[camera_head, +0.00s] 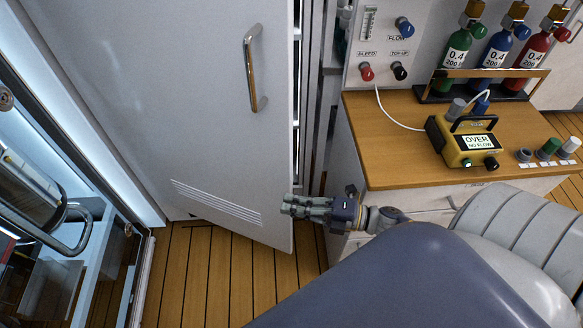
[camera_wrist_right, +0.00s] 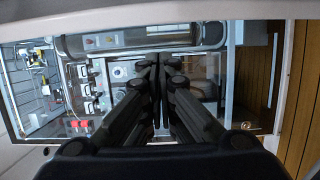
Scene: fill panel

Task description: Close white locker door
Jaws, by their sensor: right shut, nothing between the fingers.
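The white locker door (camera_head: 180,90) stands partly open in the head view, with a metal bar handle (camera_head: 254,68) and a vent near its bottom. A narrow dark gap with the locker inside shows along its right edge. My right gripper (camera_head: 287,205) is shut and empty, close to the door's lower right edge. I cannot tell whether it touches the door. In the right wrist view its fingers (camera_wrist_right: 155,62) are together, with nothing between them. My left gripper is not in view.
Right of the locker, a wooden-topped counter (camera_head: 400,140) holds a yellow device (camera_head: 462,138) and several gas cylinders (camera_head: 497,52). A glass-fronted cabinet (camera_head: 50,200) stands at left. The plank floor (camera_head: 215,275) below the door is clear.

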